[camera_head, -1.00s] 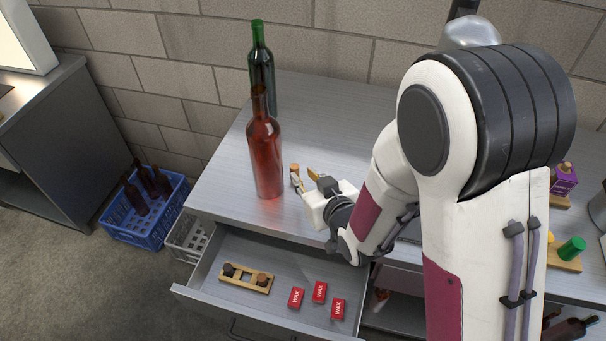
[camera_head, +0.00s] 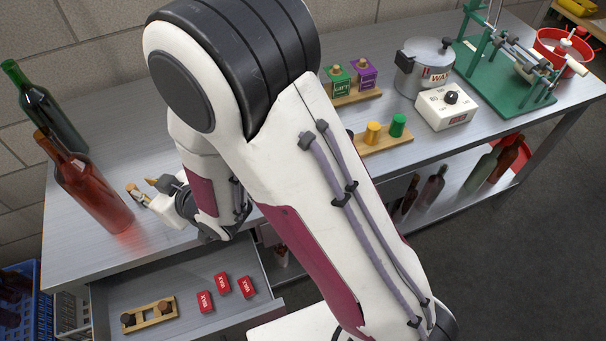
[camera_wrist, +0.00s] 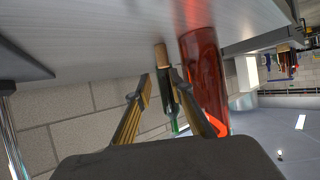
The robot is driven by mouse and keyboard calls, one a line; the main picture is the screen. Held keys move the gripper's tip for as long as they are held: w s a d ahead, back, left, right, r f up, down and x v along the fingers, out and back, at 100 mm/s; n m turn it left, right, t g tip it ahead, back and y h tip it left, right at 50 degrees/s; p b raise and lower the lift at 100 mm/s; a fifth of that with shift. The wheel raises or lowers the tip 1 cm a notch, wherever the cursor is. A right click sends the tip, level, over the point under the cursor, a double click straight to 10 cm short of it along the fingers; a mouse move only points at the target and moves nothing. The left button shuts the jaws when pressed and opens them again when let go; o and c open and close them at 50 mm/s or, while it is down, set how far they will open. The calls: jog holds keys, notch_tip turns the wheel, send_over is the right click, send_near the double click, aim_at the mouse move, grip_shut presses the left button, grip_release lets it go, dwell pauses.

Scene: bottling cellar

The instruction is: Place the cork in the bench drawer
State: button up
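The cork (camera_head: 131,187) is small and tan and stands on the metal bench near the red bottle. My gripper (camera_head: 144,187) is low over the bench beside it, its fingers pointing at it. In the wrist view the cork (camera_wrist: 161,54) shows at the fingertips, between the lines of the two fingers. The fingers (camera_wrist: 161,80) are apart, with a gap between them. I cannot tell whether either finger touches the cork. The bench drawer (camera_head: 216,318) is pulled open below the bench front.
The drawer holds a wooden rack (camera_head: 149,314) with stoppers and three red wax boxes (camera_head: 222,283). The red bottle (camera_head: 92,194) and green bottle (camera_head: 50,118) stand close left of my gripper. A pot (camera_head: 424,66), timer box (camera_head: 446,106) and green stand (camera_head: 503,85) are at right.

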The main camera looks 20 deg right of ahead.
jog(key=s+d+r+m+g+h, duration=0.1)
jog(key=s+d+r+m+h, duration=0.15)
jog(key=d+r, duration=0.55)
jog(key=s+d+r+m+h, duration=0.1)
jog(key=d+r+h, duration=0.25)
jog(key=d, duration=0.75)
jog(key=s+d+r+m+g+h, duration=0.1)
jog(key=s+d+r+m, duration=0.1)
jog(key=s+d, duration=0.4)
jog(key=s+d+r+m+g, duration=0.2)
jog(key=s+d+r, duration=0.2)
jog(key=s, duration=1)
jog(key=shift+d+h, duration=0.4)
jog(key=shift+d, duration=0.65)
